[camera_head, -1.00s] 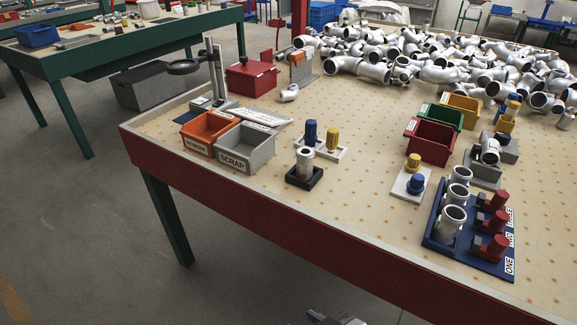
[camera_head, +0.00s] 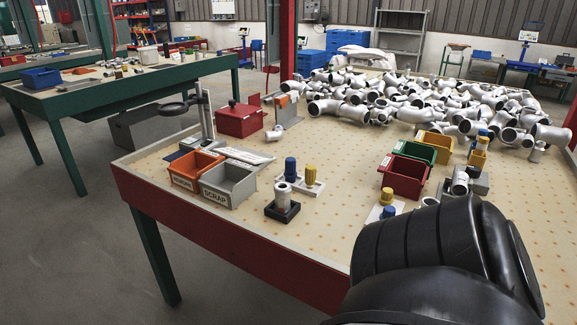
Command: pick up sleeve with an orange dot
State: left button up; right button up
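A silver sleeve (camera_head: 283,195) stands upright in a small black square holder (camera_head: 282,213) near the table's front edge. I cannot make out an orange dot on it. The blue rack with several silver sleeves and red pieces, seen at the front right a second ago, is hidden behind a large black link of my own arm. Neither gripper shows in the head view now, so I cannot see whether either holds anything.
An orange bin (camera_head: 193,172) and a grey SCRAP bin (camera_head: 229,184) stand left of the holder. Blue and yellow plugs stand behind it. A red bin (camera_head: 403,177) and a green bin (camera_head: 416,151) stand right. Silver pipe fittings (camera_head: 420,100) fill the back.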

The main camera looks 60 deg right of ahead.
aim_at(283, 199)
jog(key=k, duration=0.35)
jog(key=z, duration=1.2)
